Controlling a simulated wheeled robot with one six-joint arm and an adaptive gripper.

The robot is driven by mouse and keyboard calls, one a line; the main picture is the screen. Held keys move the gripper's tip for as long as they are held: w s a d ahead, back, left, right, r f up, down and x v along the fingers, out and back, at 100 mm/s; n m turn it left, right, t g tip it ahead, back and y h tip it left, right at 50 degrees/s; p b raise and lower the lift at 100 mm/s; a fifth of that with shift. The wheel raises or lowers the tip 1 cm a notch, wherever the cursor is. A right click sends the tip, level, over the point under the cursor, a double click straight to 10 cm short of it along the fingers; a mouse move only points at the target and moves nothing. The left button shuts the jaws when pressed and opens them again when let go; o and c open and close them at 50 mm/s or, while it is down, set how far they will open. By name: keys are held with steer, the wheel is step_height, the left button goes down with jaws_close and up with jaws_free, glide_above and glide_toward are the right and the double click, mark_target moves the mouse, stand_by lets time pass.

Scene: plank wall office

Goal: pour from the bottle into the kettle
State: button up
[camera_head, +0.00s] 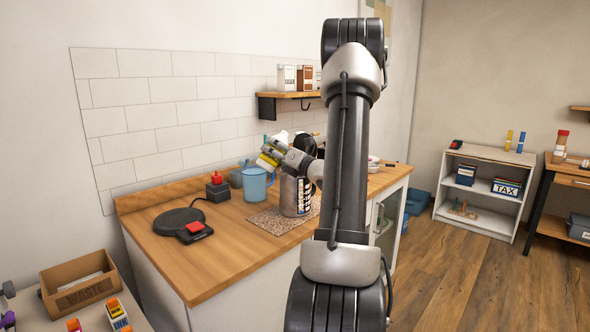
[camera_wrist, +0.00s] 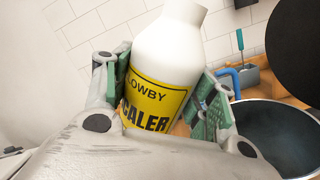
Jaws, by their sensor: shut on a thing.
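The kettle (camera_head: 288,193) is a grey metal vessel on a speckled mat (camera_head: 265,222), below and beside my gripper. In the wrist view its dark open mouth (camera_wrist: 275,135) lies right of the bottle, with a raised black lid (camera_wrist: 300,50).
A black round base (camera_head: 178,220), a black-and-red device (camera_head: 194,233) and a red-topped block (camera_head: 217,188) stand farther left. A shelf (camera_head: 290,95) with boxes hangs above. The front left counter (camera_head: 215,270) is clear.

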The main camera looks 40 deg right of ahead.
steer(key=shift+a+f+m, duration=0.1)
steer(key=shift+f+m, duration=0.05)
steer(key=shift+m, duration=0.65)
steer(key=shift+a+r+m+t+h, duration=0.3)
steer(key=shift+r+m, duration=0.15)
steer(key=shift+m, duration=0.55)
stand_by(0.5)
steer(key=shift+w+a+f+m+h, duration=0.15)
steer(key=shift+m+h, duration=0.1)
steer(key=shift+m, duration=0.45)
steer(key=shift+s+f+m+h, duration=0.1)
steer(key=shift+f+m+h, duration=0.1)
steer(key=shift+m, duration=0.5)
steer(key=shift+w+a+f+m+h, duration=0.15)
steer(key=shift+m+h, duration=0.1)
steer(key=shift+m, duration=0.45)
stand_by(0.6)
steer(key=shift+s+d+r+m+h, duration=0.2)
steer(key=shift+d+r+m+h, duration=0.4)
steer(key=shift+m, duration=0.5)
stand_by(0.4)
steer(key=shift+f+m, duration=0.2)
steer(key=shift+m, duration=0.7)
stand_by(0.6)
